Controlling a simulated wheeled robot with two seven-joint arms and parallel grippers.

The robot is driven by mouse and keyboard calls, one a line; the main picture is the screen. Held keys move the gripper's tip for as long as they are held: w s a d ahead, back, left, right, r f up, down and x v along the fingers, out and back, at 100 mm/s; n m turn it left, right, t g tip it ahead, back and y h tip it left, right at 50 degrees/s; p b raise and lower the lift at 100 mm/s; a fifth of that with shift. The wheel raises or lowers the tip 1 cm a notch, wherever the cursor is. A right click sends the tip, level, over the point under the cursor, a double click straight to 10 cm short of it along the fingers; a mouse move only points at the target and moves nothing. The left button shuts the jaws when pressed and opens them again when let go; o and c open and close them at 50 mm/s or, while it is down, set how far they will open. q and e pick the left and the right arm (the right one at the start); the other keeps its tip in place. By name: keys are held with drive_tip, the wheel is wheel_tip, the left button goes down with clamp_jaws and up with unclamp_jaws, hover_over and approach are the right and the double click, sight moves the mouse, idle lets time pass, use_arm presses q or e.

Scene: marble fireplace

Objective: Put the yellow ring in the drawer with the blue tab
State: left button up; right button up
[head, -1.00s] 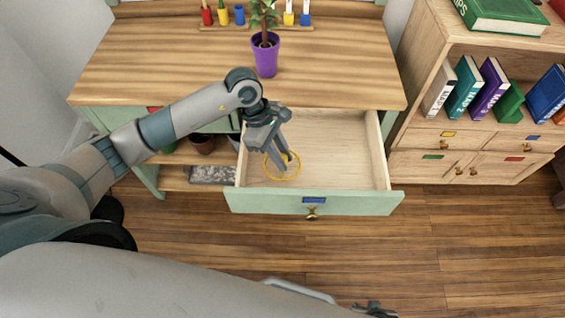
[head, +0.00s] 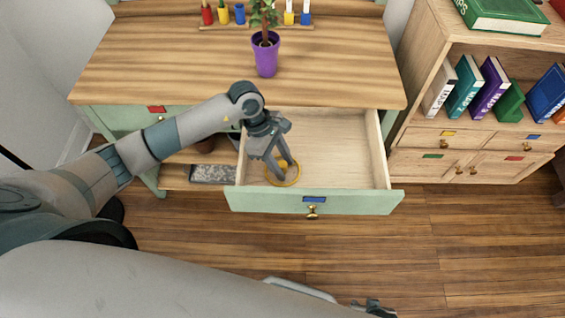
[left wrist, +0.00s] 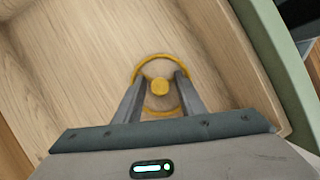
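The yellow ring (head: 297,178), with a yellow knob in its middle, is inside the open drawer (head: 345,150) and looks flat on its floor near the front left. The drawer's green front carries a blue tab (head: 314,199). My left gripper (head: 279,172) points down into the drawer, its fingers spread either side of the knob. In the left wrist view the ring (left wrist: 160,56) surrounds the fingertips (left wrist: 160,82), with gaps between them and the knob. My right gripper (head: 374,308) shows only in part at the bottom edge; its fingers are unclear.
The desk top (head: 180,60) overhangs the drawer's back and holds a purple potted plant (head: 265,55). A closed drawer with a red tab (head: 157,109) is at left. A bookshelf (head: 420,75) stands at right. The drawer's right half is empty.

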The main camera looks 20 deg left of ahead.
drive_tip(key=shift+d, duration=0.25)
use_arm(q)
drive_tip(key=shift+r, duration=0.1)
drive_tip(key=shift+r, duration=0.1)
drive_tip(key=shift+a+r, duration=0.2)
drive_tip(key=shift+r, duration=0.15)
drive_tip(key=v, duration=1.1)
drive_tip(key=shift+b, duration=0.45)
use_arm(e)
drive_tip(key=shift+s+d+f+g, duration=0.15)
drive_tip(key=shift+s+g, duration=0.1)
drive_tip(key=shift+s, duration=0.3)
drive_tip(key=shift+s+d+f+g, duration=0.15)
drive_tip(key=shift+s+g, duration=0.1)
drive_tip(key=shift+s, duration=0.3)
use_arm(q)
drive_tip(key=shift+d+r, duration=0.1)
use_arm(e)
drive_tip(key=shift+w, duration=0.1)
